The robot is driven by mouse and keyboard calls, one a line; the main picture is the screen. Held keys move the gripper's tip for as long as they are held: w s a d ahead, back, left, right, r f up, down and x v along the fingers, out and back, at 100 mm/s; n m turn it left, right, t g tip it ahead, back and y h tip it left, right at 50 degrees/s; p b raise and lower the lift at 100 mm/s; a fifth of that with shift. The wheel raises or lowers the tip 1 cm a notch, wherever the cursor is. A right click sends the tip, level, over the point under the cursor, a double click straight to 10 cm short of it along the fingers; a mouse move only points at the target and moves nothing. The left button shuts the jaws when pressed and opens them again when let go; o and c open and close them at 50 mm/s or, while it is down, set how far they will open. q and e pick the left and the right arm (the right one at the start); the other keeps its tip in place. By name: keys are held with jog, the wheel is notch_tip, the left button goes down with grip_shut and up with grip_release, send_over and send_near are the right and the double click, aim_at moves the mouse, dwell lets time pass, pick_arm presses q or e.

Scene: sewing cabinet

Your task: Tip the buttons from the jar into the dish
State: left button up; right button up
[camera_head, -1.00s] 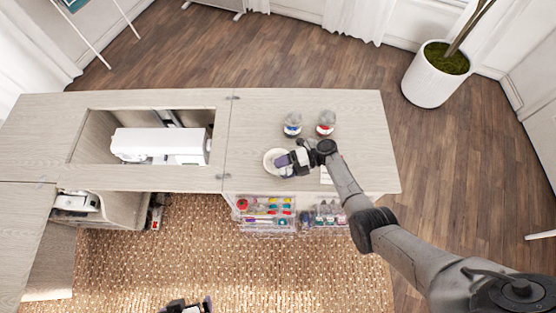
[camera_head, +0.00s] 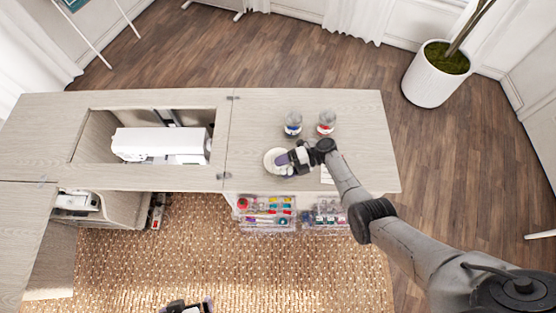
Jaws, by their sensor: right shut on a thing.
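The white round dish (camera_head: 269,158) sits on the right part of the cabinet top, near its front edge. My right gripper (camera_head: 284,160) is over the right side of the dish, its arm coming in from the right. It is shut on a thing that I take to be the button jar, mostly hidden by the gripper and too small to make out. I cannot tell whether buttons are in the dish. Two clear jars stand behind, one with blue contents (camera_head: 293,129) and one with red (camera_head: 326,128). My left gripper (camera_head: 190,306) is cut off at the bottom edge.
A white sewing machine (camera_head: 160,144) lies in the cabinet opening at left. Clear organisers with coloured supplies (camera_head: 266,214) are below the front edge. The cabinet top (camera_head: 362,145) is bare at far right.

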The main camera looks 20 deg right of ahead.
pick_arm(q)
jog(key=shift+s+a+r+p, duration=0.15)
jog(key=shift+a+r+p, duration=0.15)
jog(key=shift+r+p, duration=0.25)
pick_arm(e)
jog(key=shift+w+d+r+m+g, duration=0.1)
jog(key=shift+w+r+m+g, duration=0.2)
jog(key=shift+m, duration=0.1)
pick_arm(q)
jog(key=shift+s+r+p, duration=0.15)
jog(key=shift+r+p, duration=0.2)
jog(key=shift+r, duration=0.05)
pick_arm(e)
jog(key=shift+w+r+m, duration=0.1)
jog(key=shift+m, duration=0.2)
